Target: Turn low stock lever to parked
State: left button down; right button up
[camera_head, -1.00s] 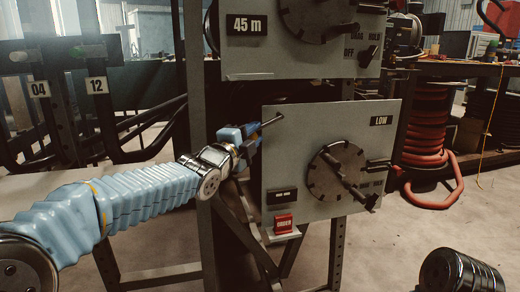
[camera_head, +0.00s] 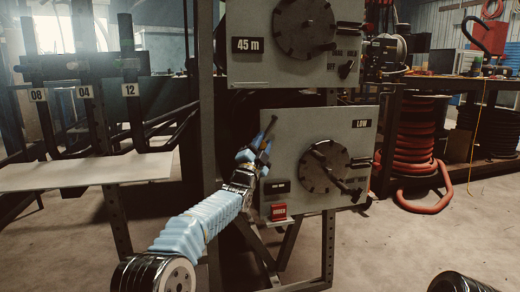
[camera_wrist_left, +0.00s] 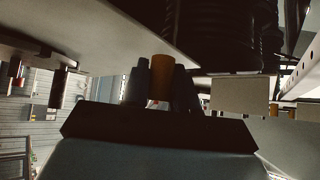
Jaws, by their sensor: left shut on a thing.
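The lower grey panel (camera_head: 300,140) carries a LOW label (camera_head: 361,124) and a round dark dial (camera_head: 325,166). A thin dark rod (camera_head: 269,128), which looks like the low stock lever, slants at the panel's upper left corner. My left gripper (camera_head: 257,151) is at the rod's lower end, beside the panel's left edge. In the left wrist view the two dark fingers are shut on an orange-brown cylinder (camera_wrist_left: 161,77), apparently the lever's grip. The gripper hides the rod's lower end. My right gripper is out of view.
An upper panel (camera_head: 265,65) marked 45 m hangs above. A steel post (camera_head: 203,150) stands just left of my left gripper. Red coiled hose (camera_head: 415,150) stands at the right.

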pick_arm(q)
jog(key=shift+d+f+n+b, duration=0.4)
jog(key=shift+d+n, duration=0.05)
jog(key=shift+n, duration=0.05)
jog(key=shift+t+y, duration=0.3)
jog(key=c, duration=1)
grip_release()
jog(key=shift+o, duration=0.2)
jog(key=shift+r, duration=0.1)
jog(key=shift+s+a+f+b, duration=0.2)
jog(key=shift+s+f+b, duration=0.1)
jog(key=shift+s, duration=0.05)
jog(key=b+v, duration=0.1)
jog(key=v, duration=1.2)
jog(key=shift+f, duration=0.1)
